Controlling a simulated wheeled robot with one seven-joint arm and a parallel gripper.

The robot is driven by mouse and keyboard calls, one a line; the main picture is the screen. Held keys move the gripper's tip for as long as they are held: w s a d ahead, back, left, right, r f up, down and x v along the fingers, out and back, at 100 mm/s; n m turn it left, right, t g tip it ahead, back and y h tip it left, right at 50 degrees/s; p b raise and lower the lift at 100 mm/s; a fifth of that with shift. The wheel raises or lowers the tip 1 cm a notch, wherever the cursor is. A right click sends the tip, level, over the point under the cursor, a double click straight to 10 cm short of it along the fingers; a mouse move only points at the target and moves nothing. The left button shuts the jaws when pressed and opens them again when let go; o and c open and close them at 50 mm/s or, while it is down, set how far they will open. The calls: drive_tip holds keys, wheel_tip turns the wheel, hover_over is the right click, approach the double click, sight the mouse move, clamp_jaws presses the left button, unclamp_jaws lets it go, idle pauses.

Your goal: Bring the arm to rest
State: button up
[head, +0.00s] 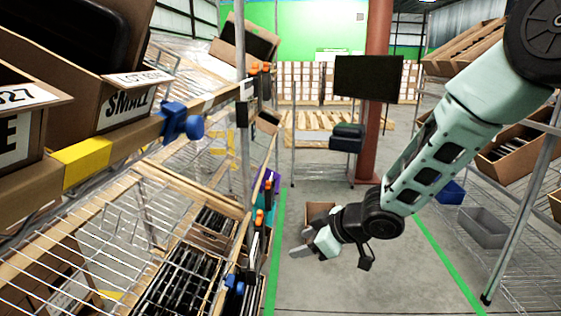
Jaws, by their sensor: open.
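My arm (435,155) comes in from the upper right and reaches down and left over the aisle. My gripper (296,243) is at its lower end, above the grey floor, with its fingers pointing left. It is open, and nothing shows between the fingers. A small brown carton (319,210) shows just behind the gripper, partly hidden by it. The gap between gripper and carton is hard to judge.
A wire shelf rack (100,215) with tilted cartons (128,102) fills the left side. Another rack (525,250) with cartons and a grey bin (484,228) stands at the right. A red column (376,110) and a dark screen (368,77) are behind. The floor (370,290) between green lines is clear.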

drive_tip(key=s+d+r+m+g+h, duration=0.2)
drive_tip(key=s+d, duration=0.1)
drive_tip(key=s, duration=0.7)
drive_tip(key=s+d+r+m+g+h, duration=0.1)
drive_tip(key=s+d+r+g+h, duration=0.15)
drive_tip(key=s, duration=0.85)
drive_tip(key=s+d+r+m+g+h, duration=0.1)
drive_tip(key=s+d+r+m+h, duration=0.15)
drive_tip(key=s, duration=0.75)
wheel_tip(320, 180, up, 19)
drive_tip(key=s+p, duration=0.1)
drive_tip(key=p, duration=1.8)
drive_tip(key=shift+d+p, duration=0.15)
drive_tip(key=shift+p, duration=0.15)
